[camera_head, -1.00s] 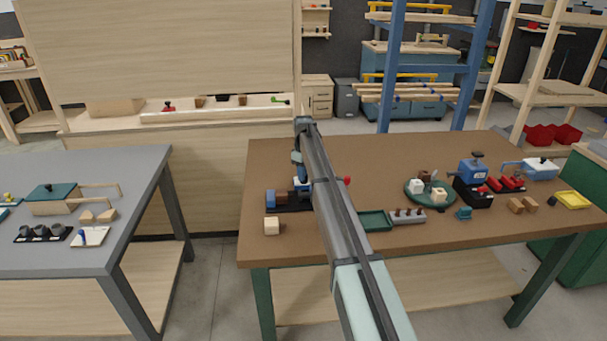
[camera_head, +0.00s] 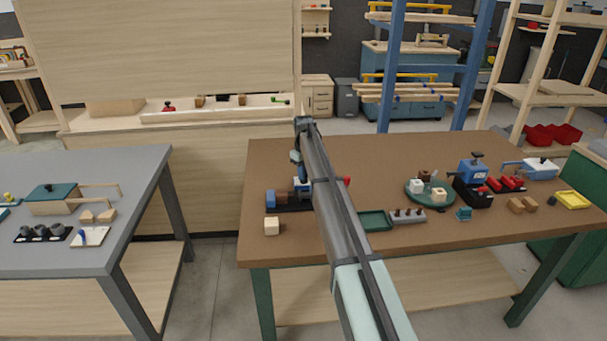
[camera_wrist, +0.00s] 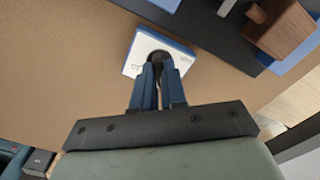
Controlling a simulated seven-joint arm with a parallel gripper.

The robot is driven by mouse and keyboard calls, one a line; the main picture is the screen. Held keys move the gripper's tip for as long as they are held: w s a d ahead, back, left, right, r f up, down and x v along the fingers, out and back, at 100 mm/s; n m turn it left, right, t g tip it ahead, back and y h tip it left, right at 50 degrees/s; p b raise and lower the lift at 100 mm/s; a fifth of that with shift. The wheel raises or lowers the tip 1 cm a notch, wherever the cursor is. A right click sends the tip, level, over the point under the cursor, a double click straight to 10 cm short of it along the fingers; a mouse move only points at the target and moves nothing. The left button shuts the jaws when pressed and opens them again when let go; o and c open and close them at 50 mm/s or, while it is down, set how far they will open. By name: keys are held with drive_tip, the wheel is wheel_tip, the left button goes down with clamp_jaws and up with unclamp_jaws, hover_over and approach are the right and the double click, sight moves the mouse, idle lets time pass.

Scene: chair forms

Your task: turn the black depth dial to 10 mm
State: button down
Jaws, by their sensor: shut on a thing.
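In the wrist view a small white-faced block with blue sides (camera_wrist: 134,55) sits on the brown table. The black dial (camera_wrist: 158,56) is on its white face, mostly hidden by my fingers. My gripper (camera_wrist: 159,70) is shut on the dial, its two blue fingers close together around it. A small dark mark shows on the white face left of the dial, too small to read. In the head view a small blue and white block (camera_head: 302,184) shows beside my arm; my fingertips there are hidden.
A dark base with a brown wooden block (camera_wrist: 280,28) lies close by at upper right in the wrist view. Bare table (camera_head: 420,160) lies behind.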

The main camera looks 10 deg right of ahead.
drive_tip(key=m, duration=0.4)
drive_tip(key=shift+m, duration=0.3)
drive_tip(key=m, duration=0.4)
drive_tip(key=shift+m, duration=0.3)
drive_tip(key=m, duration=0.4)
drive_tip(key=shift+d, duration=0.1)
drive_tip(key=shift+m, duration=2)
drive_tip(key=c, duration=1.2)
unclamp_jaws()
